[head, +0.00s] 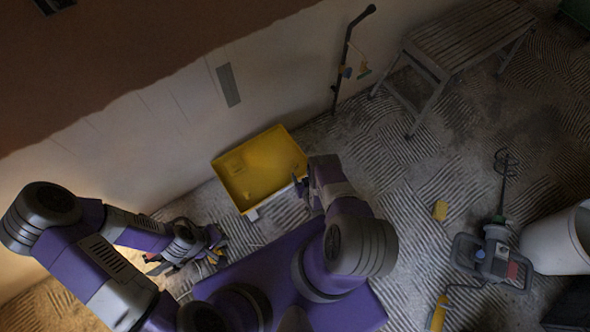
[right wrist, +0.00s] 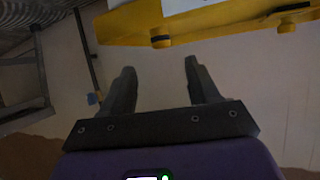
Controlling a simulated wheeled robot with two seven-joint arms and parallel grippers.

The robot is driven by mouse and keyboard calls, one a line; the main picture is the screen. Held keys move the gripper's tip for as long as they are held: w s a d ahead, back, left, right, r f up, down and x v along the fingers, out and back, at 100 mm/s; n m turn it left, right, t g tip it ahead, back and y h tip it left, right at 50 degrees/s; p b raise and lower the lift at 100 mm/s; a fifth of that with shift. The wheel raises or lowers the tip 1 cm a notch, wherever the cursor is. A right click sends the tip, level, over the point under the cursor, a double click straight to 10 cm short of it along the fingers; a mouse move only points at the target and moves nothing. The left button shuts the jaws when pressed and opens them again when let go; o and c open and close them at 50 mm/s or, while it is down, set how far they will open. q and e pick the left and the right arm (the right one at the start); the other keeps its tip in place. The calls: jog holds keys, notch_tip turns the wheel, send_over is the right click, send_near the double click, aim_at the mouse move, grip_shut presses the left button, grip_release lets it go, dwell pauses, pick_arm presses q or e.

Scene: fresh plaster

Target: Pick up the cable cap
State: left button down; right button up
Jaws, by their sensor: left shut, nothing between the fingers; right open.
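I cannot make out a cable cap for certain in either view. My right gripper (head: 303,188) is at the right edge of a yellow tub (head: 222,178) that stands on the floor by the wall. In the right wrist view its two dark fingers (right wrist: 160,63) are apart with nothing between them, and the yellow tub (right wrist: 215,22) shows upside down beyond the fingertips. My left gripper (head: 150,264) is low at the left, near the floor by the wall, shut and empty.
A wooden-topped bench (head: 465,38) stands at the upper right. A long dark tool (head: 345,60) leans on the wall. A grey plate (head: 229,85) is on the wall.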

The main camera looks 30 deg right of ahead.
aim_at(295, 164)
jog(key=shift+w+a+f+t+b, duration=0.15)
jog(key=shift+f+t+b, duration=0.2)
jog(key=shift+f, duration=0.25)
jog(key=b+x, duration=0.2)
jog(key=x, duration=0.5)
jog(key=shift+r+b, duration=0.2)
jog(key=shift+b, duration=0.2)
jog(key=c, duration=1.1)
